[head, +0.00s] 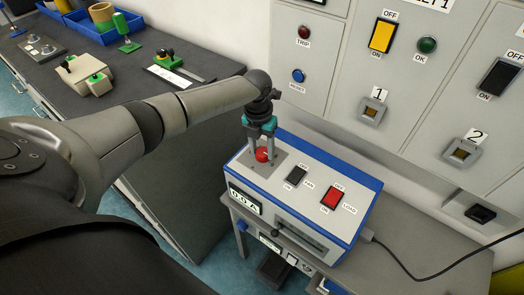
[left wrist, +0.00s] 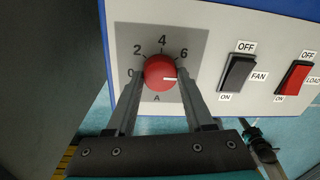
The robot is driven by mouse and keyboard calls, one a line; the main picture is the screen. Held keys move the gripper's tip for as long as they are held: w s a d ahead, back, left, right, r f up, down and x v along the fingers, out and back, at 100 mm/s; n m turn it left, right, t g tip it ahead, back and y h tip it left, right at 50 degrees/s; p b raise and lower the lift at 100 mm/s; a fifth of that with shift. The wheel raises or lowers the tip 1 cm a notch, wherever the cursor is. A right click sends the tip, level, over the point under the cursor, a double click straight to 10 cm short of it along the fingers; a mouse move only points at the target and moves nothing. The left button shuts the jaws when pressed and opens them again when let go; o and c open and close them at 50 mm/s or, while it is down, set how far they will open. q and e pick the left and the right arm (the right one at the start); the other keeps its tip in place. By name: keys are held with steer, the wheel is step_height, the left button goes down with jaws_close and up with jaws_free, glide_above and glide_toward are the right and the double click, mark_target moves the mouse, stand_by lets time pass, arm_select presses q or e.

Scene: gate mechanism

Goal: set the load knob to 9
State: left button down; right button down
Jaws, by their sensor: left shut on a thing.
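The load knob (head: 262,155) is a red round knob on the sloped top of a blue and white box (head: 340,178). My left gripper (head: 261,142) reaches down from above and is shut on the knob. In the left wrist view, the two fingers are on either side of the red knob (left wrist: 160,74). The knob's white line points right, a little below the 6 mark. The marks 0, 2, 4 and 6 show on the grey dial plate (left wrist: 158,34); any marks past 6 are hidden by the right finger. My right gripper is not in view.
Right of the knob are a black FAN switch (head: 296,175) and a red LOAD switch (head: 333,196). The box's front display (head: 244,199) seems to read 0.0 A. A grey wall panel (head: 420,95) stands behind. A dark bench (head: 110,85) with parts is at the left.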

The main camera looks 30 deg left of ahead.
mark_target(259, 150)
arm_select(q)
steer(key=shift+m+b, duration=0.3)
steer(key=shift+m, duration=0.6)
steer(key=shift+c, duration=1.4)
jaws_free()
step_height(259, 150, up, 15)
steer(key=a, duration=0.1)
steer(key=shift+r, duration=0.15)
